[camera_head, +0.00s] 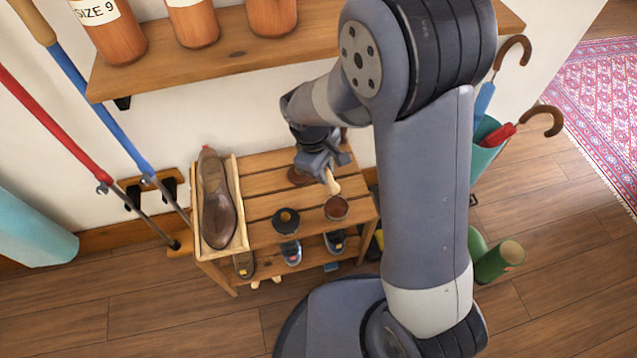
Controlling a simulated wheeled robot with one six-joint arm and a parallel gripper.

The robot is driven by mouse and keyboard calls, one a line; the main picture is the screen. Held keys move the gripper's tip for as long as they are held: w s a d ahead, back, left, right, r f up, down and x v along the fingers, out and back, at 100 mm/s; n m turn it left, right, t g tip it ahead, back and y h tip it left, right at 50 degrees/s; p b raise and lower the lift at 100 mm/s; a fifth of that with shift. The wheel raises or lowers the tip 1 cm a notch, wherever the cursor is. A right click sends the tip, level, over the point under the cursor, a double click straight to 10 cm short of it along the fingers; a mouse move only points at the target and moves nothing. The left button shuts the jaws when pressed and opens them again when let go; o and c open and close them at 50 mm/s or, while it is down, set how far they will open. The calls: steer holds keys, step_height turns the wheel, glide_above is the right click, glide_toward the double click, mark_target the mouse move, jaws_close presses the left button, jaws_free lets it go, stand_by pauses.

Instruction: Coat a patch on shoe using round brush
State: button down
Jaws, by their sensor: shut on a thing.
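A brown leather shoe (217,205) lies in a shallow pale wooden tray (240,183) at the left end of a slatted wooden rack. My gripper (326,172) is over the rack's right part, to the right of the shoe and apart from it. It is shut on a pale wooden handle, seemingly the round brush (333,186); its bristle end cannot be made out. A round tin with reddish-brown contents (336,208) stands just below the handle in the picture; I cannot tell if they touch. No coated patch can be told on the shoe.
A dark round tin (286,221) and a brown round thing (298,176), partly hidden, are on the rack (262,203). More shoes (290,252) sit on its lower shelf. A wall shelf (245,55) with brown jars hangs above. Poles lean at left; an umbrella holder (486,150) stands at right.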

steer(key=shift+w+d+f, duration=0.2)
steer(key=shift+d, duration=0.05)
step_height(320, 180, down, 6)
steer(key=b, duration=0.5)
steer(key=shift+r, duration=0.15)
steer(key=shift+f+b, duration=0.45)
steer(key=shift+f, duration=0.2)
stand_by(1.7)
steer(key=shift+r, duration=0.1)
step_height(320, 180, up, 7)
steer(key=p, duration=0.6)
stand_by(0.9)
